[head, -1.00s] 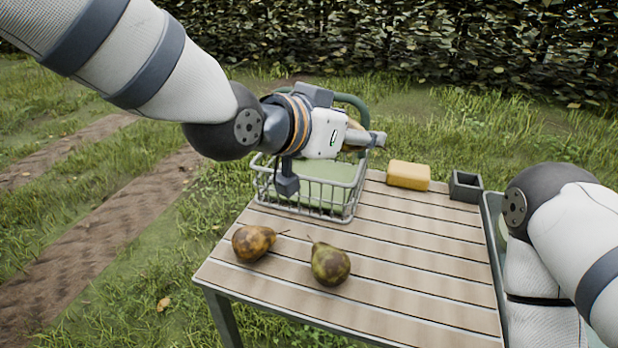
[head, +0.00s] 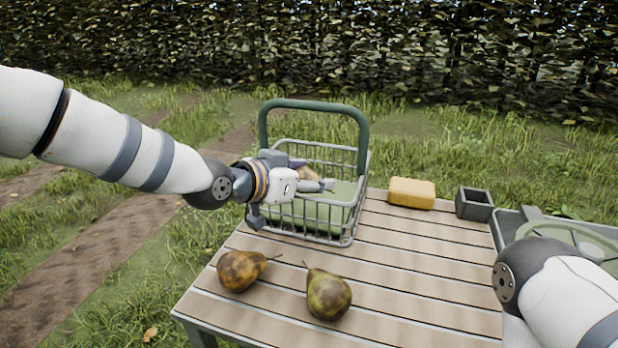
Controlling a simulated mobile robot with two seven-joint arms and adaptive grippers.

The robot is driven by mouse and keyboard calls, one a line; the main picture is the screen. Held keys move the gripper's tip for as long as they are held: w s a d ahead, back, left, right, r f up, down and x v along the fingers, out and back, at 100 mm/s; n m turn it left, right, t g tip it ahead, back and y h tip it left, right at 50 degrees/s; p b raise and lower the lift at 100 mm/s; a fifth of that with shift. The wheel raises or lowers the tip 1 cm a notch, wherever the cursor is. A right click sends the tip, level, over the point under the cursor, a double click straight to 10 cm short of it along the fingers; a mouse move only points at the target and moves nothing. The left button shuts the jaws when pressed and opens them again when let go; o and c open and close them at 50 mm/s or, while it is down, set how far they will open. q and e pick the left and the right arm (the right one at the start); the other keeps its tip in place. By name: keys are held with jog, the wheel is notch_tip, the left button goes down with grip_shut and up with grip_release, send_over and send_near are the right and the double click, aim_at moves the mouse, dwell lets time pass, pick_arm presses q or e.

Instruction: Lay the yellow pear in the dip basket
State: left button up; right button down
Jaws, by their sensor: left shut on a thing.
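My left gripper (head: 312,175) reaches in from the left, low over the dip basket (head: 345,240), its fingers within the rim. It is shut on the yellow pear (head: 284,156), which is mostly hidden behind the gripper; only a small tan-yellow patch shows. I cannot tell whether the pear touches the basket's bottom. The basket is grey wire with a raised green handle (head: 315,103) and a green inside, standing at the table's far left. My right arm comes in at the lower right; its gripper is out of the picture.
A brown-mottled pear (head: 240,270) and a greenish pear (head: 328,295) lie at the front of the slatted table (head: 420,280). A yellow block (head: 411,193) and a small dark open box (head: 474,204) stand at the back right. The table's middle is clear.

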pick_arm(q)
jog(key=shift+f, duration=0.55)
jog(key=shift+s, duration=0.1)
jog(key=o, duration=1.1)
jog(key=shift+o, duration=0.5)
jog(key=shift+f, duration=0.1)
